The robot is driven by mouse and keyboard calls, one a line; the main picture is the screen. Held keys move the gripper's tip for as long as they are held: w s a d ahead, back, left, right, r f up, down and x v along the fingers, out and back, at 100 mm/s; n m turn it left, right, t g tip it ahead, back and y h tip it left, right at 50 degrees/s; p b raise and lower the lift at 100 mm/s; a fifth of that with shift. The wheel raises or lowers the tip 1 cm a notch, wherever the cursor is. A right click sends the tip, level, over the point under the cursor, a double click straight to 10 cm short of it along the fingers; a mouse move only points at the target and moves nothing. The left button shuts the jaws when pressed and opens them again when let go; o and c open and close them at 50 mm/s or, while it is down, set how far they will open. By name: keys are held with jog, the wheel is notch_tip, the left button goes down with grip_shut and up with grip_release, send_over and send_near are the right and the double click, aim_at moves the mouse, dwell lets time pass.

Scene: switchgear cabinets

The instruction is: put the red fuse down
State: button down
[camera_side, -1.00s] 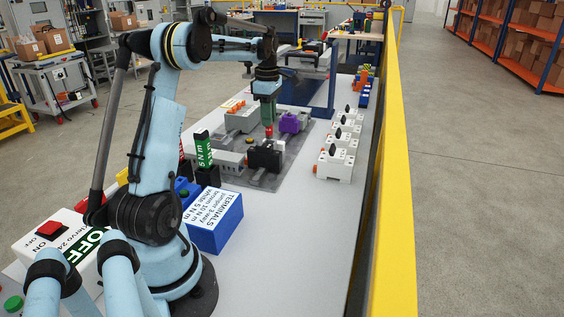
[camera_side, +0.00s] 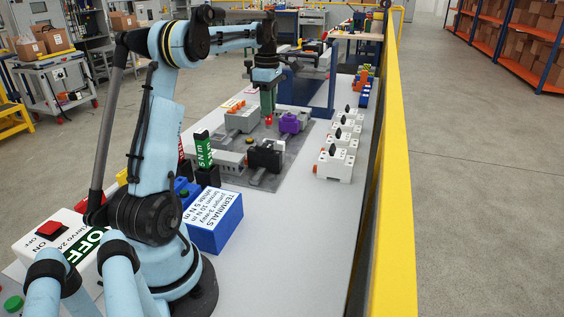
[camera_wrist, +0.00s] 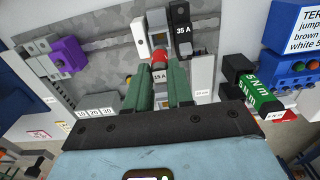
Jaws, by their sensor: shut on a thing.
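My gripper (camera_side: 268,112) is above the grey mounting plate (camera_side: 272,181) in the side view, its green fingers pointing down. The red fuse (camera_side: 269,120) shows at the fingertips, above the plate's fittings. In the wrist view my gripper (camera_wrist: 161,76) has its two green fingers on either side of the red fuse (camera_wrist: 159,55), shut on its pale body marked "15 A". The fuse's lower end is hidden, and I cannot tell whether it touches anything beneath.
A black block (camera_side: 266,154), a grey box (camera_side: 242,118) and a purple part (camera_side: 290,122) stand on the plate. A black "35 A" part (camera_wrist: 182,28) and a white part (camera_wrist: 140,38) lie close beyond the fingers. White switch units (camera_side: 335,165) line the right side.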

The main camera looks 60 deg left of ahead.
jog(key=s+d+f, duration=0.2)
jog(key=d, duration=2.7)
jog(key=shift+w+a+f, duration=0.15)
jog(key=shift+a+f, duration=2.5)
jog(key=shift+a, duration=0.2)
jog(key=shift+w+a+f, duration=0.1)
jog(key=shift+a+f, duration=2.55)
jog(key=shift+a, duration=0.15)
jog(key=shift+f, duration=0.1)
jog(key=c, duration=1)
grip_release()
